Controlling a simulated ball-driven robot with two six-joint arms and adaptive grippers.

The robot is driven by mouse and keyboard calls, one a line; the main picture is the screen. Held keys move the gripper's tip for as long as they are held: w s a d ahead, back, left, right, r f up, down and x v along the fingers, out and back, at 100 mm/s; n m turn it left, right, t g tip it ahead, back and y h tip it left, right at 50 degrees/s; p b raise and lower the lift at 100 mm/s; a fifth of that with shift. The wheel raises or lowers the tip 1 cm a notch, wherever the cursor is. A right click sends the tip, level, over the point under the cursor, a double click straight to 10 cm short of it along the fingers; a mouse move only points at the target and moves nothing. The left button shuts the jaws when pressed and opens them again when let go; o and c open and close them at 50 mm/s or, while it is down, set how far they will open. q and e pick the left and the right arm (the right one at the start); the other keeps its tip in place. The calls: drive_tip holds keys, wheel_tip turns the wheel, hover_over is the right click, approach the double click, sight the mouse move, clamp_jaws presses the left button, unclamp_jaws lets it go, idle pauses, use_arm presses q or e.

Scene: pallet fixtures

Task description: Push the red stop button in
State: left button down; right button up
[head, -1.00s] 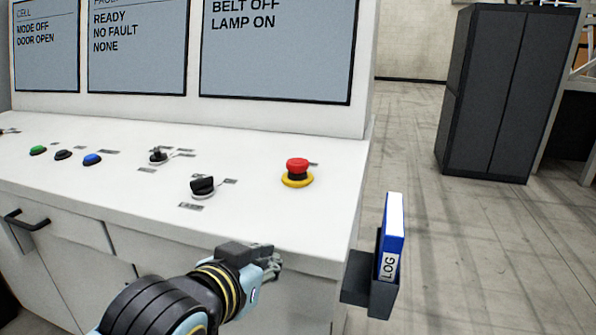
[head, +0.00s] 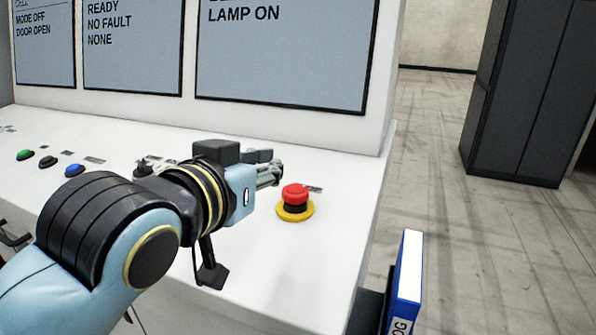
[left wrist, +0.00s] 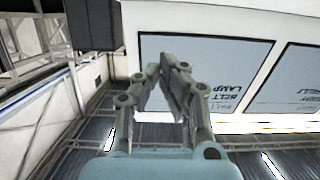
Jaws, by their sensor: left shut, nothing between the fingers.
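The red stop button (head: 295,194) stands up from its yellow ring (head: 295,210) on the white sloping console top (head: 330,240). My left gripper (head: 278,172) is shut and empty. In the head view its fingertips show just above and to the left of the button, with a small gap between them in the picture. How high they are above the panel is hard to tell. In the left wrist view the shut fingers (left wrist: 168,62) show against the console's screens, and the button is not in sight there. My right gripper is in neither view.
Green (head: 26,155), black (head: 48,161) and blue (head: 74,170) buttons sit at the left of the panel. A black switch (head: 143,168) is partly hidden by my arm. Screens (head: 285,50) rise behind. A blue-and-white log binder (head: 408,275) hangs at the console's right side.

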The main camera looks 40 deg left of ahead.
use_arm(q)
drive_tip(key=p, duration=0.2)
hover_over(294, 195)
wheel_tip(294, 195, down, 2)
drive_tip(key=shift+w+f, duration=0.1)
wheel_tip(294, 195, down, 3)
drive_tip(key=shift+r, duration=0.15)
drive_tip(key=shift+f+p, duration=0.3)
drive_tip(key=shift+f, duration=0.5)
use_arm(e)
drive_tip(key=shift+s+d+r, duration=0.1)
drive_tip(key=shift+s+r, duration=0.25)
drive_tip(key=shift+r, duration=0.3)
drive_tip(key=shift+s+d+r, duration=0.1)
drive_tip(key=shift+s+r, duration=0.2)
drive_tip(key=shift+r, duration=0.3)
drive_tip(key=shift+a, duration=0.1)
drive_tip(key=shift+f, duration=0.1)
